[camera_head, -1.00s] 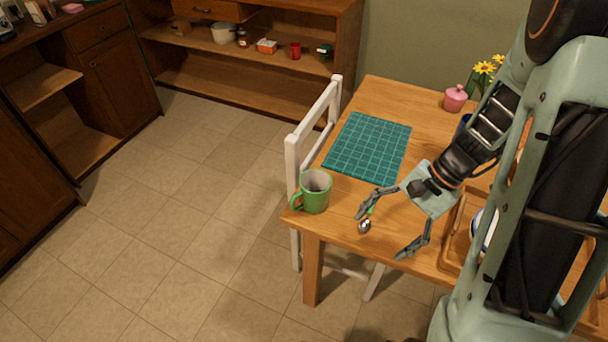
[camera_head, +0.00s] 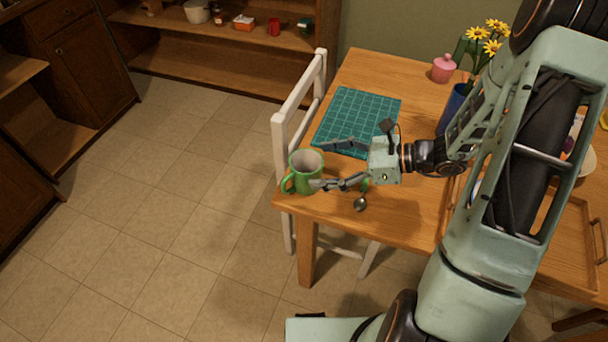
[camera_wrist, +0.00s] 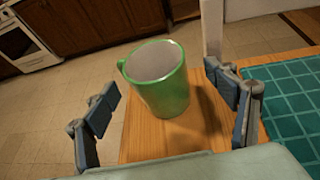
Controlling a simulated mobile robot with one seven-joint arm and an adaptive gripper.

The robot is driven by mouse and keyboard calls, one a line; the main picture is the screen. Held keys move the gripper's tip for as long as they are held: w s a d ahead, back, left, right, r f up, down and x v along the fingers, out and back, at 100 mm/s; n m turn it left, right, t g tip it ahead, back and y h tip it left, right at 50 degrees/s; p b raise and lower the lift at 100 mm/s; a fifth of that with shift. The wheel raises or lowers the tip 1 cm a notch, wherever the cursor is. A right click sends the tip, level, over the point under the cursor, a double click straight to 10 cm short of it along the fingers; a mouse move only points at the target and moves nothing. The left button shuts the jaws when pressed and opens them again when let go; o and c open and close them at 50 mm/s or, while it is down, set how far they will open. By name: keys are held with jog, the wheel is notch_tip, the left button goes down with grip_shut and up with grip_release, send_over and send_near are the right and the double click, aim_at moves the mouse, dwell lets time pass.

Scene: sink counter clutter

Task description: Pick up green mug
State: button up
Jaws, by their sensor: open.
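The green mug (camera_head: 305,172) stands upright near the left corner of the wooden table (camera_head: 415,205), its handle toward the left. Its inside is pale grey. In the wrist view the mug (camera_wrist: 163,88) stands ahead of my gripper (camera_wrist: 168,112), between the lines of its two open fingers. In the head view my gripper (camera_head: 332,164) points left at the mug, with one finger over the mat side and the other near the mug's lower right side. I cannot tell whether that finger touches the mug. Nothing is held.
A teal cutting mat (camera_head: 358,108) lies just behind the mug. A white chair (camera_head: 282,150) stands against the table's left edge. A pink jar (camera_head: 443,69) and a blue vase (camera_head: 453,108) stand farther back.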

aim_at(303, 167)
jog(key=x, duration=0.5)
jog(key=shift+s+a, duration=0.2)
jog(key=shift+c, duration=0.2)
jog(key=c, duration=1.5)
